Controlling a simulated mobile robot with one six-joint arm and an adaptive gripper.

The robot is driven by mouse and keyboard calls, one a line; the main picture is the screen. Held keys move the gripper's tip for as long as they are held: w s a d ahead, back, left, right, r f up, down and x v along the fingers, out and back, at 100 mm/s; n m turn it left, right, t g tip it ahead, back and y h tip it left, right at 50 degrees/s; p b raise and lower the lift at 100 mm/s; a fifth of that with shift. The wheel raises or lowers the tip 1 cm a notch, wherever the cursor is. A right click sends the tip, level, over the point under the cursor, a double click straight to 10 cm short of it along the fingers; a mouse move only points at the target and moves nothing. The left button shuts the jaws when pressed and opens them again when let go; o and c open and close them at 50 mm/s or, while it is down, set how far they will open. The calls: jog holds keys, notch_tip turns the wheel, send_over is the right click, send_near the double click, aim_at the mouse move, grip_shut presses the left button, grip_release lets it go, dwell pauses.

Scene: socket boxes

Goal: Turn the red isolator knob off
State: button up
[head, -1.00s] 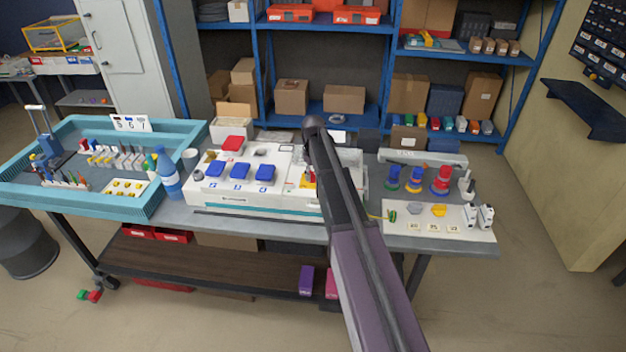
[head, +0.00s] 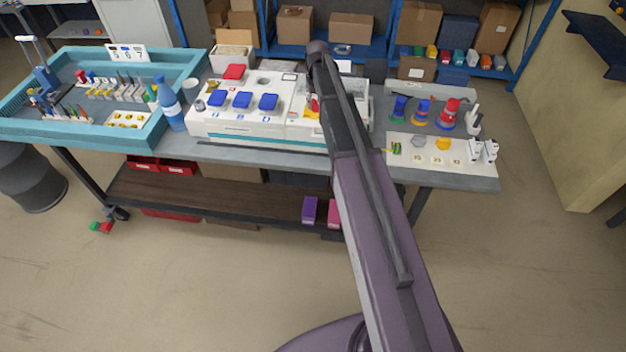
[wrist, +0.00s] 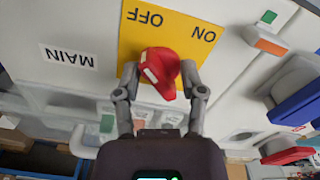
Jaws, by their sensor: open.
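The red isolator knob (wrist: 162,72) sits on a yellow plate (wrist: 182,27) with OFF and ON labels, which appear upside down in the wrist view. A pale mark shows on the knob's left side; I cannot tell for sure which label it points to. A MAIN label (wrist: 67,57) is on the white panel to the left. My gripper (wrist: 159,82) is open, with one finger on each side of the knob; whether the fingers touch it is unclear. In the head view a bit of the red knob (head: 314,104) shows beside my arm, which hides the gripper.
The white socket box (head: 262,129) stands mid-bench with several blue covers (head: 242,100) left of the knob. In the wrist view, an orange-and-white part (wrist: 268,42) and a blue cover (wrist: 298,104) lie right of the gripper. A blue bottle (head: 170,105) stands at the box's left.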

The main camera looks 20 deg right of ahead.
aim_at(315, 103)
jog(key=m, duration=0.6)
jog(key=shift+a, duration=0.15)
jog(key=m, duration=0.6)
jog(key=shift+w+m, duration=0.15)
jog(key=shift+m, duration=0.25)
notch_tip(315, 103, up, 14)
jog(key=p, duration=1.4)
jog(key=s+a+f+n+b, duration=0.3)
jog(key=s+f+b, duration=0.3)
jog(key=s, duration=0.3)
jog(key=s+a+f+n+b, duration=0.3)
jog(key=s+f+n+b, duration=0.3)
jog(key=s, duration=0.4)
jog(key=s+a+f+n+b, duration=0.3)
jog(key=s+f+n+b, duration=0.1)
jog(key=s, duration=0.5)
jog(key=shift+s+a+f+n+b, duration=0.15)
jog(key=shift+s+f+n+b, duration=0.2)
jog(key=shift+f+b, duration=0.6)
jog(key=shift+w, duration=0.1)
